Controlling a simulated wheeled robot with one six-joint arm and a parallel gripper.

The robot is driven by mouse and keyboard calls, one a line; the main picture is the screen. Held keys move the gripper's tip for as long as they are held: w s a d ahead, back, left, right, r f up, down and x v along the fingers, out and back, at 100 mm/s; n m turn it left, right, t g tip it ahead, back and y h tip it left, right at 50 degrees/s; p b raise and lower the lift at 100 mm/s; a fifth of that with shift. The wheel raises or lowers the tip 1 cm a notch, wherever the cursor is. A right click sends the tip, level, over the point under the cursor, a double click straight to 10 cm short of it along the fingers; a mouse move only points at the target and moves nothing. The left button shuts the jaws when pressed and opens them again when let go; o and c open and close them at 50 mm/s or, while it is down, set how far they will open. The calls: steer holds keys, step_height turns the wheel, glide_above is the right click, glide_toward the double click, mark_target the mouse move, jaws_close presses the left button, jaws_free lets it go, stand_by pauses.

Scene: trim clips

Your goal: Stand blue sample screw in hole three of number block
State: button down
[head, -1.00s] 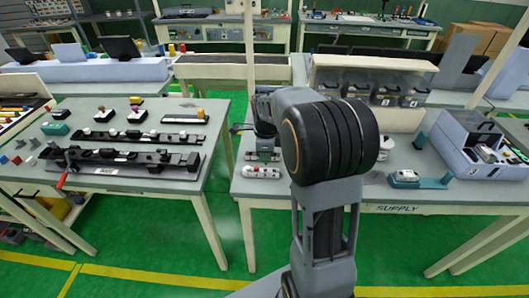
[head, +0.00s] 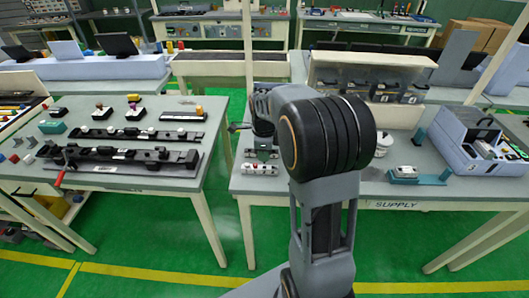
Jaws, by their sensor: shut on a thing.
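A pale block with small dark and red marks (head: 260,168), perhaps the number block, lies on the table just in front of the gripper. Its numbers and holes cannot be read. Another low piece lies under the gripper, mostly covered. Whether the gripper touches either cannot be told.
The supply table (head: 300,186) also bears a teal holder with a white piece (head: 404,173) and a blue-grey case (head: 470,145) at right. Dark bins (head: 385,92) stand behind. A left table (head: 190,175) carries long black fixtures (head: 120,155). A green floor gap separates the tables.

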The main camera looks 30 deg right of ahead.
steer(key=shift+f+b, duration=1.2)
steer(key=shift+f, duration=0.7)
steer(key=c, duration=1)
jaws_free()
step_height(320, 180, up, 14)
steer(key=shift+f+p, duration=0.1)
steer(key=shift+p, duration=0.2)
